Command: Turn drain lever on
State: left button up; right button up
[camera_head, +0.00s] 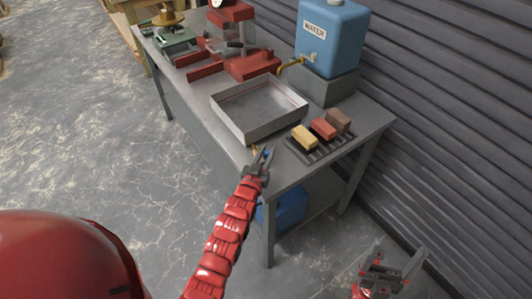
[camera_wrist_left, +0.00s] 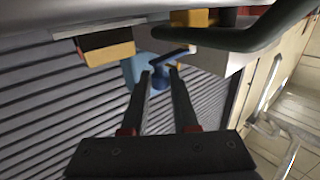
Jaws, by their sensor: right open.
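The drain lever (camera_head: 267,153) is a small blue handle below the front edge of the metal tray (camera_head: 258,103), next to a brass fitting. In the left wrist view the blue lever (camera_wrist_left: 175,54) lies across the fingertips, with a blue round part (camera_wrist_left: 160,79) showing between them. My left gripper (camera_head: 264,156) is at the lever; its fingers are apart. It also shows in the left wrist view (camera_wrist_left: 161,72). Contact with the lever cannot be told. My right gripper (camera_head: 382,264) is open and empty, low at the bottom right.
A blue water tank (camera_head: 331,40) stands on a grey block at the back. Several bricks, including a yellow one (camera_head: 304,138), lie on a dark rack right of the tray. Red machinery (camera_head: 250,65) stands left. A blue tub (camera_head: 290,208) sits under the bench (camera_head: 357,128).

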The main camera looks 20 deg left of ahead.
pick_arm(q)
jog(key=o, duration=0.3)
jog(key=shift+w, duration=0.1)
jog(key=shift+o, duration=0.2)
jog(key=shift+s+b, duration=0.3)
jog(key=shift+s, duration=0.35)
jog(key=s+b, duration=0.4)
jog(key=s, duration=1.2)
jog(key=shift+a, duration=0.3)
